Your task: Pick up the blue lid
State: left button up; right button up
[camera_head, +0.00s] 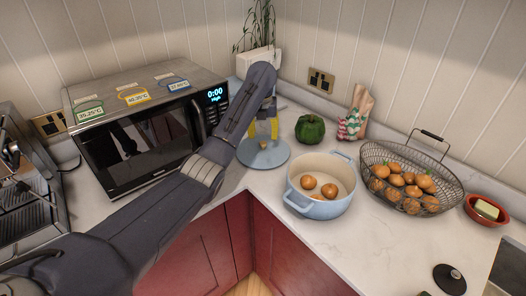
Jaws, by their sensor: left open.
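The blue lid (272,157) lies flat on the white counter between the microwave and the blue pot, with a small knob in its middle. My left arm reaches in from the lower left. My left gripper (263,136) is just above the lid, pointing down, with its yellow fingertips apart on either side of the knob. I cannot tell whether the fingers touch the knob. Part of the lid's left side is hidden by my arm. My right gripper is not in view.
The blue pot (316,206) with two brown round items stands close to the right of the lid. A microwave (140,146) is on the left. A green pepper (310,128), a wire basket (447,182) of onions and a red butter dish (482,218) are further right.

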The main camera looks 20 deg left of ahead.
aim_at(263, 142)
pick_arm(q)
jog(key=shift+w+a+f, duration=0.1)
jog(key=shift+w+f, duration=0.1)
jog(key=shift+f, duration=1.25)
jog(key=shift+w+a+f, duration=0.1)
jog(key=shift+w+f, duration=0.05)
jog(key=shift+f, duration=1.3)
jog(key=shift+c, duration=0.2)
grip_shut()
